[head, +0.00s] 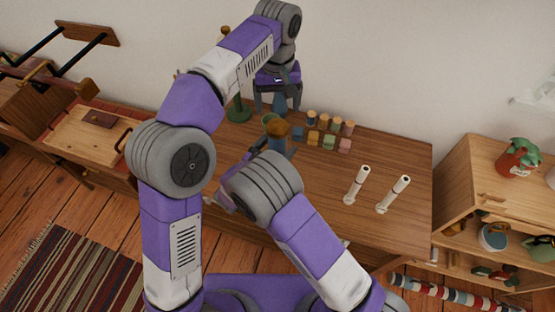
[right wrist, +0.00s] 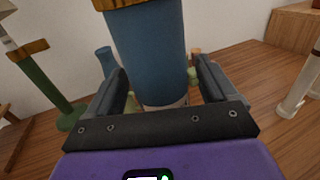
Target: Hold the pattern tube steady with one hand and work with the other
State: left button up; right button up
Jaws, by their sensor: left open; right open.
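A blue tube with a brown wooden top (head: 277,132), which I take as the pattern tube, stands on the wooden table (head: 390,150). In the right wrist view the blue tube (right wrist: 148,55) rises upright between the two fingers of my right gripper (right wrist: 163,78). These fingers are apart, one on each side; I cannot tell whether either touches it. My left gripper (head: 278,104) points down, open, behind the tube. A small blue piece (head: 280,103) shows between its fingers; contact is unclear.
Several small coloured blocks and pegs (head: 329,140) stand right of the tube. Two white cylinders (head: 393,195) stand farther right. A green stand (right wrist: 55,95) is at the left.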

pick_arm(q)
jog(key=shift+s, duration=0.1)
pick_arm(e)
jog(key=shift+w+d, duration=0.4)
jog(key=shift+w, duration=0.2)
